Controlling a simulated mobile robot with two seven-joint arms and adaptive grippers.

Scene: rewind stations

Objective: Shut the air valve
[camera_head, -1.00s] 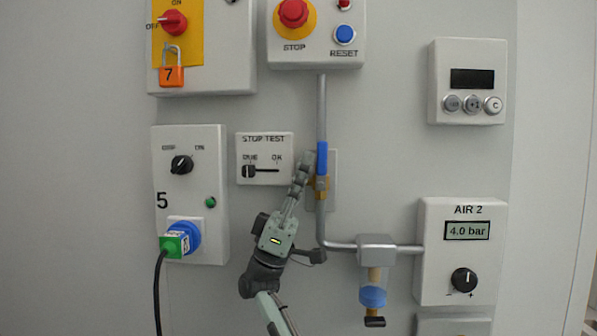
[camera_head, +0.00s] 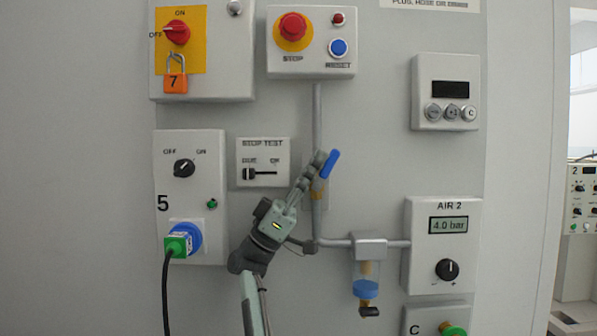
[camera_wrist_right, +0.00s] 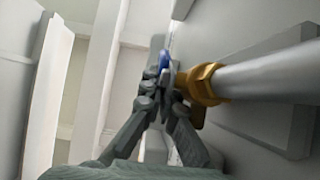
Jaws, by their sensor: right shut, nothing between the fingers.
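The air valve has a blue lever (camera_head: 329,164) and a brass body (camera_head: 318,190) on a vertical grey pipe. In the head view the lever tilts, its top leaning right of the pipe. My right gripper (camera_head: 319,160) is shut with nothing between its fingers, its tips at the left side of the lever. In the right wrist view the blue lever (camera_wrist_right: 164,62) shows just beyond the fingertips, and the brass fitting (camera_wrist_right: 200,84) is to their right. The AIR 2 display (camera_head: 448,225) reads 4.0 bar. My left gripper is not in view.
A STOP TEST slider box (camera_head: 263,162) is left of the gripper. The pipe (camera_head: 318,115) runs up to the STOP/RESET box (camera_head: 312,65). A filter bowl (camera_head: 366,288) hangs below right. A black cable (camera_head: 165,290) hangs at the left.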

